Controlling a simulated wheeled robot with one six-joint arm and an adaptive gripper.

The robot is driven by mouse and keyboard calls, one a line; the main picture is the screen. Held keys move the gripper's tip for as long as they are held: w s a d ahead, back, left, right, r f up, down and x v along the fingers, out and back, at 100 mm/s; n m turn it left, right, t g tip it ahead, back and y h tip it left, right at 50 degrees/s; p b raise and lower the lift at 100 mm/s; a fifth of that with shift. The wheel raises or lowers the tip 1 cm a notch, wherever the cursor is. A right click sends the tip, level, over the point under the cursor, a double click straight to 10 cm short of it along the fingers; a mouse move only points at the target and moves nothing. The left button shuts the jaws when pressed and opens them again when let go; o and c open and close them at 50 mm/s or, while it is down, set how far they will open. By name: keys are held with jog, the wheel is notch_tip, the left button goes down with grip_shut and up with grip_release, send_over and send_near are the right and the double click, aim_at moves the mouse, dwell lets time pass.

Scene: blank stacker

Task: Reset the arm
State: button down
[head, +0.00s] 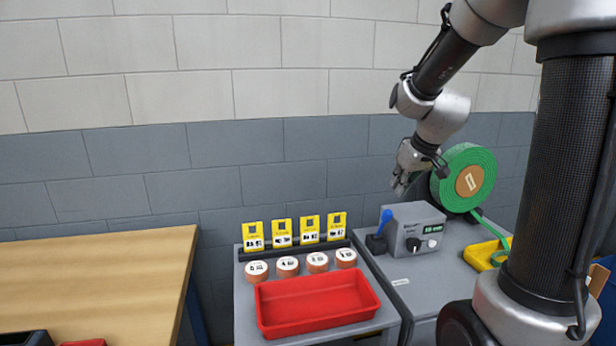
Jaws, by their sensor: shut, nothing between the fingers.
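My gripper (401,184) hangs at the end of my arm, right of the picture's middle. It is shut and empty, with its fingers pointing down. It appears in the air over or behind the grey control box (416,222), left of the green roll (466,178). It touches nothing that I can see. My arm comes in from the upper right and is bent, with its thick dark link standing along the right side.
A grey stand bears a red tray (316,302), several round labelled pieces (288,266) and several yellow cards (282,232). The control box has a blue-knobbed lever (385,217). A yellow tray (484,255) sits right. A wooden table (95,275) is at left. A block wall stands behind.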

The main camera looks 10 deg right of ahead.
jog(key=s+a+r+m, duration=0.1)
jog(key=s+a+r, duration=0.1)
jog(key=s, duration=1)
jog(key=s+a+r+g, duration=0.1)
jog(key=s+a+r, duration=0.1)
jog(key=s, duration=1.1)
jog(key=shift+r+m+g+h, duration=0.3)
jog(key=shift+r+m, duration=0.1)
jog(key=shift+r, duration=0.1)
